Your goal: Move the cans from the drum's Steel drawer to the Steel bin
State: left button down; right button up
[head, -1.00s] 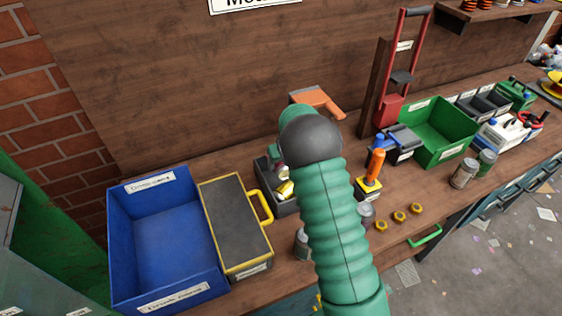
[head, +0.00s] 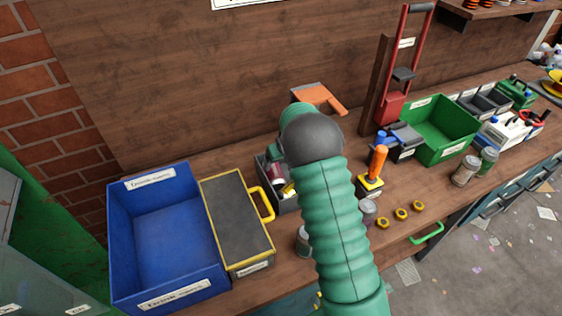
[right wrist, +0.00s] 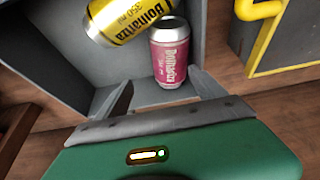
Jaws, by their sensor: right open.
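A small grey open box (head: 287,206) on the bench holds a pink can (head: 274,172) and a yellow can (head: 288,190); my right arm partly covers it. In the right wrist view the pink can (right wrist: 169,58) stands in the box, and the yellow can (right wrist: 128,17) lies tilted beside it. My right gripper (right wrist: 163,90) is open, its fingers on either side of the pink can's lower end; contact cannot be told. In the head view the gripper is mostly behind my arm. No label reading Steel is legible. My left gripper is out of view.
An empty blue bin (head: 172,244) and a dark yellow-edged case (head: 238,225) stand left. A grey can (head: 303,241) stands near the arm. A green bin (head: 440,130), an orange-handled tool (head: 377,163), yellow nuts (head: 401,214) and two cans (head: 465,170) are right.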

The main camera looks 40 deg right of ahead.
jog(key=shift+r, duration=0.25)
jog(key=shift+r+p, duration=0.65)
jog(key=shift+p, duration=0.2)
jog(key=a+v, duration=0.1)
jog(key=v, duration=1)
jog(key=shift+n+g+y, duration=0.6)
jog(key=shift+n, duration=0.3)
jog(key=s+a+f, duration=0.1)
jog(key=s+a, duration=0.1)
jog(key=a, duration=0.3)
jog(key=s+a+f, duration=0.1)
jog(key=s+a, duration=0.2)
jog(key=a, duration=0.3)
jog(key=s+a+f, duration=0.1)
jog(key=s+a, duration=0.1)
jog(key=a, duration=0.3)
jog(key=shift+s+a+f, duration=0.3)
jog(key=shift+s+f, duration=0.05)
jog(key=s+a+f+n, duration=0.1)
jog(key=s+a+f, duration=0.1)
jog(key=s+a, duration=0.6)
jog(key=shift+s+a+f+n+g, duration=0.3)
jog(key=shift+s+n, duration=0.1)
jog(key=shift+s, duration=0.45)
jog(key=shift+a, duration=0.25)
